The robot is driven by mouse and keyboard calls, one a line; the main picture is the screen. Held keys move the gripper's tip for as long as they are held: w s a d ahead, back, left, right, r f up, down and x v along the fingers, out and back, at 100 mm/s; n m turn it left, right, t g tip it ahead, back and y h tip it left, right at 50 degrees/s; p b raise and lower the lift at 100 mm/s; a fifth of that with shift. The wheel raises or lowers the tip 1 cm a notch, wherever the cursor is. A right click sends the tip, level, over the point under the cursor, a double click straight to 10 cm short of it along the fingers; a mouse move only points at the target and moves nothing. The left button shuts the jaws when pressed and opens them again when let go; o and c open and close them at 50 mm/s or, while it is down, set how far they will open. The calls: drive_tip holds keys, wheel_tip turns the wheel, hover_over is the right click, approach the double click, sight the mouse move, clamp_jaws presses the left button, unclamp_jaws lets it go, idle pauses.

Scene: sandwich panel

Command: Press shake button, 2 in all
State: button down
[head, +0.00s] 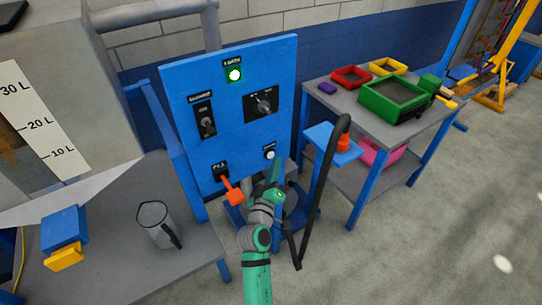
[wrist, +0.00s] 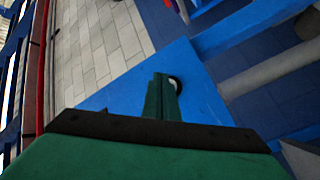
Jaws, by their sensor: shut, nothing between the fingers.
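The blue panel (head: 225,150) stands upright in the middle of the head view. A white round button (head: 270,155) sits at its lower right under a small label that I cannot read clearly. My green gripper (head: 275,168) is just below and in front of this button, shut and empty. In the wrist view the shut fingers (wrist: 162,85) point at the blue panel (wrist: 205,90). A white round button with a dark rim (wrist: 177,84) shows partly hidden beside the fingertips. I cannot tell whether they touch it.
A black hose (head: 318,195) hangs right of my gripper. A jug (head: 157,224) stands on the left table.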

drive_tip(key=shift+w, duration=0.15)
drive_tip(key=shift+w+a, duration=0.2)
drive_tip(key=shift+w, duration=0.05)
drive_tip(key=shift+w+a, duration=0.3)
idle(1.1)
drive_tip(key=shift+s+d, duration=0.5)
drive_tip(key=shift+s, duration=0.2)
drive_tip(key=s+d, duration=0.1)
drive_tip(key=s, duration=0.1)
drive_tip(key=s+d, duration=0.2)
idle(0.6)
idle(2.3)
